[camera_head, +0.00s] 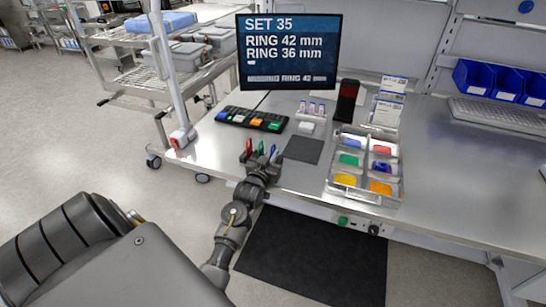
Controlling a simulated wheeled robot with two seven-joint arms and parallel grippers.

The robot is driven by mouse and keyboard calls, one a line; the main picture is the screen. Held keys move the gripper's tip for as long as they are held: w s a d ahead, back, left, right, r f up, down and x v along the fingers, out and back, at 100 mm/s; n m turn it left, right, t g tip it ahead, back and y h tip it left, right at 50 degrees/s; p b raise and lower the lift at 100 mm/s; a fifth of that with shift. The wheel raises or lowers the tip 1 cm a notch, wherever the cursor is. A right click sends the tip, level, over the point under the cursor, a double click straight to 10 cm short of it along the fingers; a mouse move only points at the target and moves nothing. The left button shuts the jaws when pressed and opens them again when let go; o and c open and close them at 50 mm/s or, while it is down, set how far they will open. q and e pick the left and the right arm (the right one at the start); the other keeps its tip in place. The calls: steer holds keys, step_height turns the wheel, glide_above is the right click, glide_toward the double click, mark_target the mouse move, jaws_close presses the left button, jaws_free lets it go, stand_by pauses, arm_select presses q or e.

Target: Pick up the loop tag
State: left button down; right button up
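My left gripper (261,157) is over the front left edge of the steel bench (215,145). Its dark fingers look spread apart. Small upright red (248,147), green (261,147) and blue (273,149) pieces show at or just beyond the fingertips. I cannot tell which of them, if any, is the loop tag, or whether the fingers touch them. The gripper hides their lower parts. My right gripper is not in view.
A divided tray (335,180) with coloured pieces stands right of a dark grey pad (303,150). A button strip (251,119) lies behind the gripper. A monitor (289,52) reads SET 35, RING 42 mm, RING 36 mm. The bench's right side is mostly clear.

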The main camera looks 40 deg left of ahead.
arm_select(q)
steer(key=shift+r, duration=0.45)
step_height(320, 180, up, 2)
steer(key=shift+r+b, duration=0.15)
steer(key=shift+b, duration=0.65)
steer(key=s+d+r+b, duration=0.2)
steer(key=s+d+r, duration=0.5)
steer(key=s, duration=0.5)
step_height(320, 180, up, 3)
steer(key=shift+d+f, duration=0.1)
steer(key=shift+d, duration=0.15)
steer(key=shift+w, duration=0.1)
